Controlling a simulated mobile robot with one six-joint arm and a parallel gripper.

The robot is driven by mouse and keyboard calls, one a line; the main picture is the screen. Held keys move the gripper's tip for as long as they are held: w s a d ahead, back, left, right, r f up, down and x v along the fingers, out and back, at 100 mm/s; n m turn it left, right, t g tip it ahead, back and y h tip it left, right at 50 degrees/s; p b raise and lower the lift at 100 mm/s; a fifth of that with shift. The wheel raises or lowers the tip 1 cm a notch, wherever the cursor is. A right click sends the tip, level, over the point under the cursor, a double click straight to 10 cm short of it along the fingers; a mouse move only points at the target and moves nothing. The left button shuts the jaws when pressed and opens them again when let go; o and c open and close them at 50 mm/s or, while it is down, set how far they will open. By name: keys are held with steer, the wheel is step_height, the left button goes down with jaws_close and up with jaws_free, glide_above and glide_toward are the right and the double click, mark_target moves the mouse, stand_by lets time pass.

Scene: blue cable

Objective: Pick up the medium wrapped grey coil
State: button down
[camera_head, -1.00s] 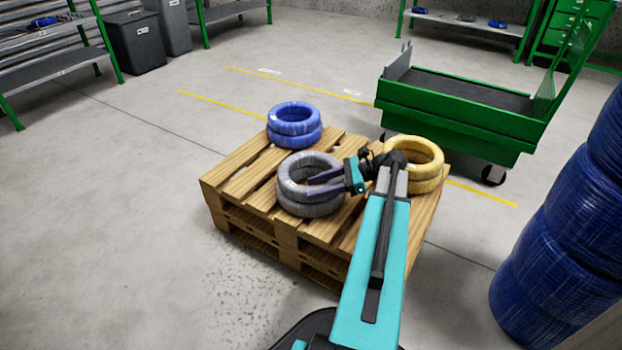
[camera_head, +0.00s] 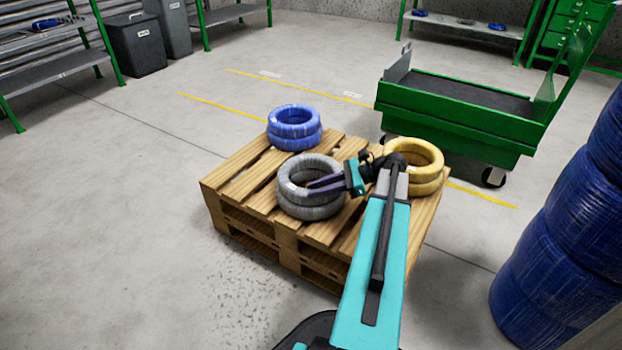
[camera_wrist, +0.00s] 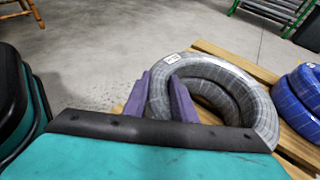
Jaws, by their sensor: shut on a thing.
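Two wrapped grey coils (camera_head: 311,206) lie stacked on the near part of the wooden pallet. My gripper (camera_head: 318,186) reaches in from the right, and its purple fingers are shut on the upper grey coil (camera_head: 309,166). In the wrist view the fingers (camera_wrist: 165,98) straddle the wall of the upper coil (camera_wrist: 215,68), one outside the ring and one in its opening. The coil has a small white label and still sits on or very close to the lower one. Part of the coils' right side is hidden behind my gripper.
The pallet (camera_head: 237,180) also bears stacked blue coils (camera_head: 294,138) at the back and stacked yellow coils (camera_head: 427,150) at the right, close by my arm. A green cart (camera_head: 455,120) stands behind. Tall blue coils (camera_head: 560,245) stand at the right. The left floor is clear.

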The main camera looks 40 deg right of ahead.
steer(key=shift+r, duration=0.15)
steer(key=shift+d+r+p, duration=0.15)
steer(key=shift+r+p, duration=1.4)
steer(key=shift+r, duration=0.25)
steer(key=s+d+r+p, duration=0.1)
steer(key=d+p, duration=0.4)
steer(key=d, duration=1)
steer(key=shift+s+d+p, duration=0.2)
steer(key=shift+d+p, duration=0.15)
steer(key=shift+p, duration=0.05)
steer(key=shift+r, duration=0.15)
